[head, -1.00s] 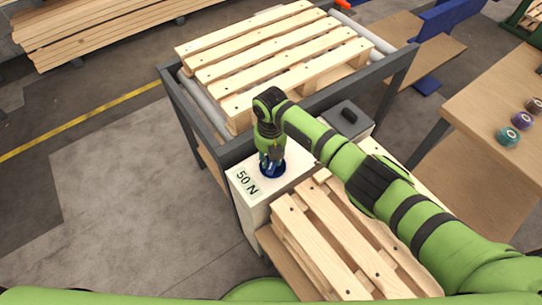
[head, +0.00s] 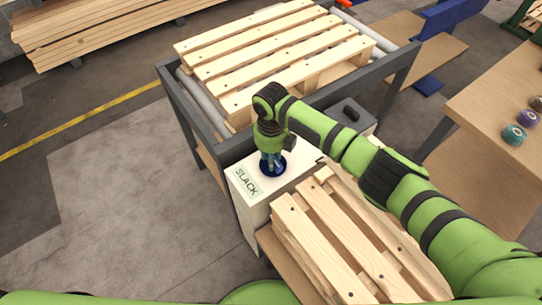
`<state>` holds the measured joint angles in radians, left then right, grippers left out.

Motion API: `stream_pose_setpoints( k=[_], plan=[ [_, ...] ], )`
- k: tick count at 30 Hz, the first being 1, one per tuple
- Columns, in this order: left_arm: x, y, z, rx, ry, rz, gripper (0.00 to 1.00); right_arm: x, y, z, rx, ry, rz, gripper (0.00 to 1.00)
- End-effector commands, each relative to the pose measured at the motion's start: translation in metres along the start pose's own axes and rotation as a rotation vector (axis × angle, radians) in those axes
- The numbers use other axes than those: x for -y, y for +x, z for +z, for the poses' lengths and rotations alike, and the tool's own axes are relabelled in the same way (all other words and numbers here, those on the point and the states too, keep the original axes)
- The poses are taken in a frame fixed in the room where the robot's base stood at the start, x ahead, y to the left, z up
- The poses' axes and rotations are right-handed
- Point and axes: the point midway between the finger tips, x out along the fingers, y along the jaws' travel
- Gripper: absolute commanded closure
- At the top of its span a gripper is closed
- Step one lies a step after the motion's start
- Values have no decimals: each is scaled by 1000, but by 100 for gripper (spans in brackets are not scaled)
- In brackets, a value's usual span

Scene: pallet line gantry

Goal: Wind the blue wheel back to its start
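The blue wheel (head: 281,166) lies on top of a pale box (head: 252,206) in the middle of the head view. A label (head: 246,182) beside it on the box reads "SLACK". My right gripper (head: 271,165), on the arm coming in from the right, points down onto the wheel and covers much of it. Its fingers appear shut on the wheel, though their tips are partly hidden. My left gripper is out of view.
A grey-framed roller table (head: 217,147) holding a wooden pallet (head: 275,55) stands just behind the box. More pallet wood (head: 318,243) lies in front. A dark grey box (head: 352,122) sits right of the wrist. Several coloured spools (head: 514,135) stand on a right-hand table (head: 487,90).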

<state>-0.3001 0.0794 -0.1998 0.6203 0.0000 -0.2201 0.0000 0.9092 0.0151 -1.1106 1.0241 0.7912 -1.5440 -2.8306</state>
Motion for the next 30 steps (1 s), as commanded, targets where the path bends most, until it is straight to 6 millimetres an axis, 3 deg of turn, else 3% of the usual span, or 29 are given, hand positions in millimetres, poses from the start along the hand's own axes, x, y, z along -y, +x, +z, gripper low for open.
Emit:
stream_pose_setpoints(
  k=[22, 23, 24, 25, 30],
  plan=[
    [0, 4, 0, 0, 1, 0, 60, 0, 0, -1, -1, -98, -1, 100],
    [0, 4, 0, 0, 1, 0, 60, 0, 0, -1, -1, -98, -1, 63],
    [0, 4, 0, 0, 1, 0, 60, 0, 0, -1, -1, -98, -1, 47],
    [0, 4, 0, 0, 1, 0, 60, 0, 0, -1, -1, -98, -1, 43],
    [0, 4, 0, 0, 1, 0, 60, 0, 0, -1, 0, -96, 0, 43]
  ],
)
